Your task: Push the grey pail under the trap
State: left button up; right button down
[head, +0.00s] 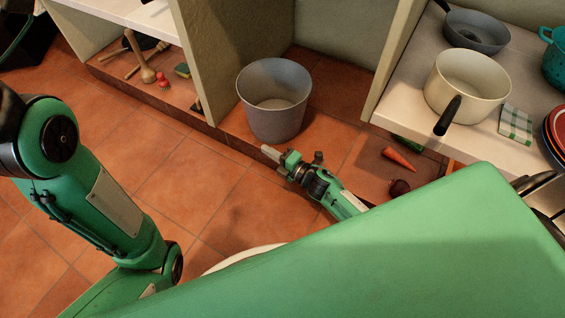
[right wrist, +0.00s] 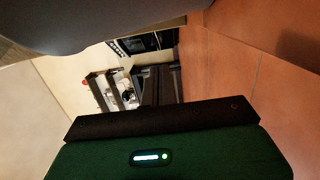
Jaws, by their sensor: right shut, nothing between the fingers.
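The grey pail (head: 273,112) stands upright and looks empty, on the tiled floor of an open bay between two upright panels in the head view. My right gripper (head: 268,153) is shut and empty, low in front of the pail's base; I cannot tell whether it touches. In the right wrist view, the fingers (right wrist: 158,86) point away from the camera, and a grey curved surface that looks like the pail (right wrist: 110,22) fills the upper left. The trap does not show. My left arm comes in at the left, with its gripper out of view.
An upright panel (head: 216,50) stands left of the pail. Right of the bay, a counter (head: 405,85) carries a cream pot (head: 465,82) and a dark pan (head: 475,32). A carrot (head: 397,158) lies below it. Wooden utensils (head: 140,60) lie at the left. Open tile floor (head: 170,180) is in front.

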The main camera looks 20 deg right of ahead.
aim_at(270, 138)
jog(key=w, duration=0.1)
jog(key=w+d+b, duration=0.1)
jog(key=w+b, duration=0.1)
jog(key=w, duration=0.1)
jog(key=shift+w+d+f, duration=0.1)
jog(key=shift+d, duration=0.2)
jog(key=shift+w+d+b, duration=0.15)
jog(key=shift+b, duration=0.15)
